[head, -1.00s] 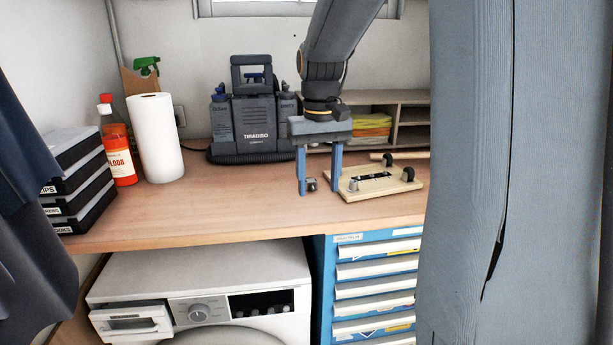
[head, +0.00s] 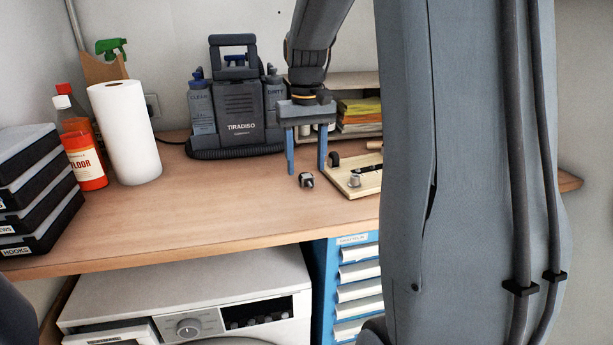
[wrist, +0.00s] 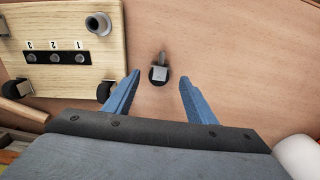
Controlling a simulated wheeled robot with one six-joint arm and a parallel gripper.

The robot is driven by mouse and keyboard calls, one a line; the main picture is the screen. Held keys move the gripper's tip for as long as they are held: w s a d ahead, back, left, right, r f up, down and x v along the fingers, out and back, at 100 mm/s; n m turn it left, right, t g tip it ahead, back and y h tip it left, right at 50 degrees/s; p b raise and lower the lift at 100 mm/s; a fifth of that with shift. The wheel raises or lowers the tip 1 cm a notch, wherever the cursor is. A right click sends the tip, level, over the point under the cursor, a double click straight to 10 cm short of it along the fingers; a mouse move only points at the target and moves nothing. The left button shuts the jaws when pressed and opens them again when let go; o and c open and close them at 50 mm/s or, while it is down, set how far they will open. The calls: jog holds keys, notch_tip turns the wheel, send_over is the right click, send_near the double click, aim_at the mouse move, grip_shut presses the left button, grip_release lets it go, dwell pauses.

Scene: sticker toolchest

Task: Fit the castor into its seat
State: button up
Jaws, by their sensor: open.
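The castor (head: 307,180), a small dark wheel with a grey metal body, lies loose on the wooden worktop just left of the board. It also shows in the wrist view (wrist: 159,73), with a pin pointing away from my gripper. The light wooden board (head: 346,189) carries a grey round socket (head: 355,180) at one corner, black wheels, and a strip of numbered holes (wrist: 56,58). My gripper (head: 306,172) points down, open and empty, above the worktop behind the castor. In the wrist view its blue fingers (wrist: 158,88) spread to either side below the castor.
A grey carpet-cleaning machine (head: 239,115) stands behind on the left. A paper roll (head: 125,135), orange bottle (head: 84,155) and stacked cases (head: 35,190) stand further left. A shelf with yellow cloths (head: 360,112) is behind. The middle worktop is clear.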

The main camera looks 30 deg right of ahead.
aim_at(307, 174)
jog(key=shift+d+f+p, duration=0.1)
jog(key=shift+f+p, duration=0.2)
jog(key=shift+f, duration=1.2)
jog(key=shift+c, duration=0.2)
jog(key=c, duration=1.1)
jog(key=shift+c, duration=0.2)
